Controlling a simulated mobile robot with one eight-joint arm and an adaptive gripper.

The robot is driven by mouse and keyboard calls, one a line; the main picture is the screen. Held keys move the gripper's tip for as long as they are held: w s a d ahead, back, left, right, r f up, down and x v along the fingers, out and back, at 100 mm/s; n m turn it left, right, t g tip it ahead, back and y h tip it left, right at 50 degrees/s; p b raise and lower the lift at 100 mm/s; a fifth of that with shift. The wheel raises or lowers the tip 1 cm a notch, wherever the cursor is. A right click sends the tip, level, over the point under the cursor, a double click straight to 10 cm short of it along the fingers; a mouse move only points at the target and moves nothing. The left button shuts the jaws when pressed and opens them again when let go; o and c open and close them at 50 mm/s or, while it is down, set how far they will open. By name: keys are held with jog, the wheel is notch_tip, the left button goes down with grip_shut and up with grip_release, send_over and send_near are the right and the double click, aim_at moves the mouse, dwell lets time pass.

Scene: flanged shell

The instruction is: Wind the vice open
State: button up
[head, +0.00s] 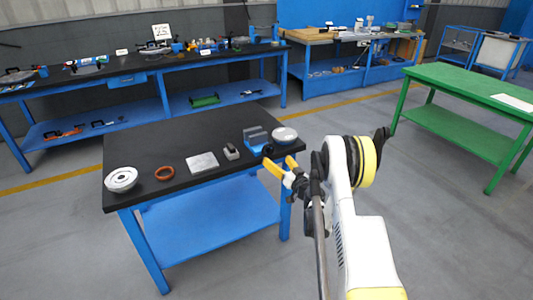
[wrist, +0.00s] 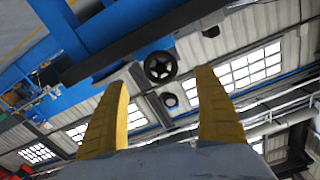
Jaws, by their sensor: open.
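The small vice (head: 256,138), with a blue base and grey jaws, sits near the right front corner of the black-topped table (head: 160,143). A black round handle (head: 268,150) shows at its near side. In the wrist view a black handwheel (wrist: 160,67) with a hub and spokes lies between my fingertips, seen face-on. My gripper (head: 281,163) is open, with its yellow fingers at the table's front edge close to the handle. In the wrist view my gripper (wrist: 163,78) straddles the wheel's line, with nothing held. Whether the fingers touch the wheel cannot be told.
A green table (head: 470,85) stands at right.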

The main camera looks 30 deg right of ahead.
aim_at(269, 151)
jog(key=w+b, duration=0.1)
jog(key=w, duration=0.2)
jog(key=w+b, duration=0.1)
jog(key=w, duration=0.3)
jog(key=shift+w+a+f, duration=0.1)
jog(key=shift+w+a, duration=0.1)
jog(key=shift+w, duration=0.5)
jog(key=c, duration=1.2)
